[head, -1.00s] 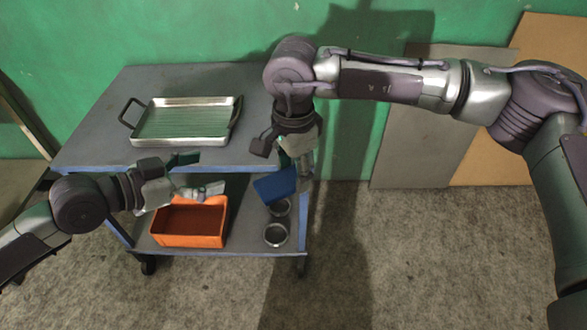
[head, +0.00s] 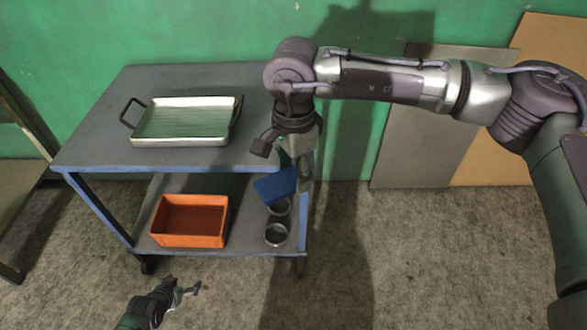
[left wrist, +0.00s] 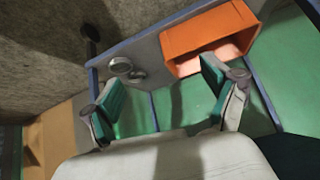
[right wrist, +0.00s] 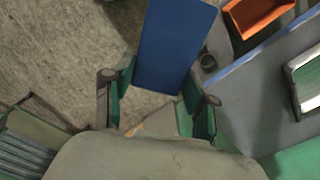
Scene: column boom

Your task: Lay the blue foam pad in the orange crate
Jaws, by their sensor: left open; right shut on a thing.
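The blue foam pad (head: 275,187) hangs tilted from my right gripper (head: 291,170), at the right end of the cart. The right wrist view shows the flat blue pad (right wrist: 175,45) held between the fingers (right wrist: 157,105). The orange crate (head: 190,240) stands on the cart's lower shelf, left of the pad, and looks empty. My left gripper (head: 184,288) is open and empty, low in front of the cart and apart from the crate. In the left wrist view the crate (left wrist: 190,38) lies beyond the open fingers (left wrist: 165,95).
Two round metal containers (head: 275,240) stand on the lower shelf, right of the crate and near the pad. The cart's top (head: 85,130) overhangs the lower shelf and bears a metal tray (head: 187,142) with handles. Boards (head: 425,150) lean on the wall. Floor in front is clear.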

